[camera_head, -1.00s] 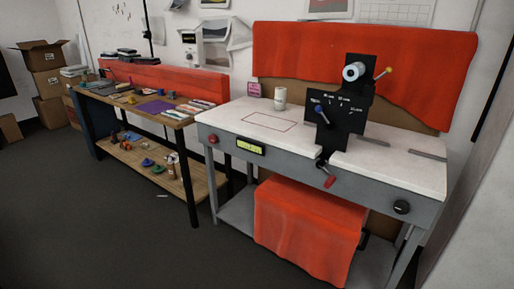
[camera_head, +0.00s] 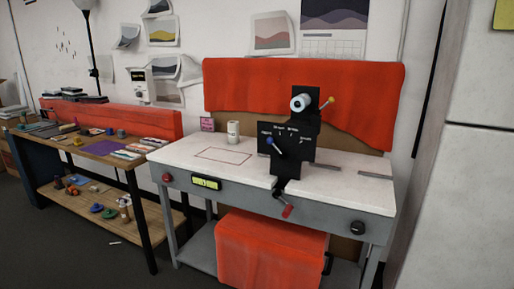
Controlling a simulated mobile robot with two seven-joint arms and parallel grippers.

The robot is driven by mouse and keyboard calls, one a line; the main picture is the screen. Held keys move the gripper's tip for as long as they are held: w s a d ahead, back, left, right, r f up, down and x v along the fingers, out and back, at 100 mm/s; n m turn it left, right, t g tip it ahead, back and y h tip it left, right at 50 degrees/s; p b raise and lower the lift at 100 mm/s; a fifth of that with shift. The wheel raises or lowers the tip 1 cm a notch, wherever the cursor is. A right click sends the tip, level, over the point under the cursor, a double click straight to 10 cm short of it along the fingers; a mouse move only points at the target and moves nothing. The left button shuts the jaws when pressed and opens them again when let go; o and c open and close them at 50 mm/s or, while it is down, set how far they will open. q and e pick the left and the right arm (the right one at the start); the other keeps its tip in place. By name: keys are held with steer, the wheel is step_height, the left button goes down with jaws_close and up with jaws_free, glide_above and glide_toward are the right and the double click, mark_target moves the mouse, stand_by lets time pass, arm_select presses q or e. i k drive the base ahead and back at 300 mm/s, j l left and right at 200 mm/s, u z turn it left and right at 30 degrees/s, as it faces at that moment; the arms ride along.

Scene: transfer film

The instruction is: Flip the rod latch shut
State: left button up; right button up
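A black machine (camera_head: 304,148) stands upright on the white-topped workbench in the head view. A white roll (camera_head: 301,103) sits at its top, with a rod ending in a yellow-orange knob (camera_head: 331,100) sticking out to the right. A lever with a blue knob (camera_head: 269,140) is on its labelled front plate. A red-handled lever (camera_head: 287,211) hangs at the bench's front edge. Which of these is the rod latch, and whether it is open, I cannot tell at this size. Neither of my grippers is in view.
The workbench (camera_head: 180,150) has a red button (camera_head: 167,178), a lit display (camera_head: 206,183) and a black knob (camera_head: 357,228) on its front. A white canister (camera_head: 233,133) stands on top. A cluttered wooden table (camera_head: 60,135) is left. Dark floor lies in front.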

mark_target(325, 106)
steer(key=i+l, duration=0.35)
steer(key=i+l+u, duration=0.15)
steer(key=i+l, duration=0.15)
steer(key=l, duration=0.15)
steer(key=i+l, duration=0.3)
steer(key=l, duration=0.15)
steer(key=i+l+u, duration=0.15)
steer(key=i+l, duration=0.45)
steer(key=l, duration=0.3)
steer(key=i+u, duration=0.05)
